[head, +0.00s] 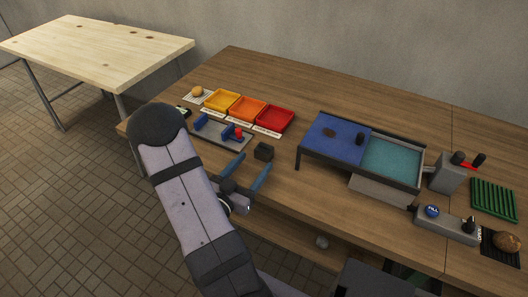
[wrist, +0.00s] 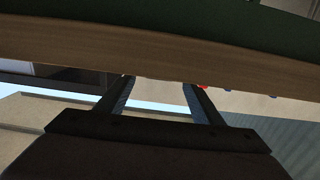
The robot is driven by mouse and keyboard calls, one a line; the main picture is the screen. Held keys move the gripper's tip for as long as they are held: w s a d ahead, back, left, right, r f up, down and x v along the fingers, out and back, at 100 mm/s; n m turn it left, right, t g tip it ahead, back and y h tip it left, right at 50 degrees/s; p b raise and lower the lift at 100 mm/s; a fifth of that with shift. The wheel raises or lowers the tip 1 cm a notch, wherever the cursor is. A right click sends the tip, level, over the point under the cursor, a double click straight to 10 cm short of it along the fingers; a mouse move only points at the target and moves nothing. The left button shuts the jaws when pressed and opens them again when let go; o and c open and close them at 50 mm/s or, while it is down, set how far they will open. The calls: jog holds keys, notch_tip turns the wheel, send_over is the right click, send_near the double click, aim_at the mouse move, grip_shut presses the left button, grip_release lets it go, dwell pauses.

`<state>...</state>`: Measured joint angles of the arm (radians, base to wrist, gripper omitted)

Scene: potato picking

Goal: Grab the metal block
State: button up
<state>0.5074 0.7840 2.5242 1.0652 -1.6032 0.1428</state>
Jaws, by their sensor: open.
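A small dark block (head: 263,152), the only thing here that looks like the metal block, sits on the wooden table near its front left part. My gripper (head: 256,161) has two blue fingers spread apart and is open and empty. Its fingertips appear just in front of the block in the head view; the height between them and the table is hard to tell. In the wrist view my gripper (wrist: 158,82) shows its two dark fingers apart with nothing between them. I cannot make out the block in the wrist view.
Yellow (head: 221,100), orange (head: 247,109) and red (head: 275,119) trays stand behind the block. A grey fixture (head: 222,136) with blue parts is at its left. A framed blue and teal bin (head: 392,160) stands to the right. A brown potato (head: 507,240) lies far right.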

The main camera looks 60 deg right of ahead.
aim_at(261, 154)
jog(key=shift+d+r+p, duration=0.1)
jog(key=shift+d+p, duration=1.05)
jog(key=shift+d, duration=2.55)
jog(key=shift+c, duration=0.2)
jog(key=c, duration=1.2)
jog(key=shift+c, duration=0.2)
jog(key=shift+r, duration=4.95)
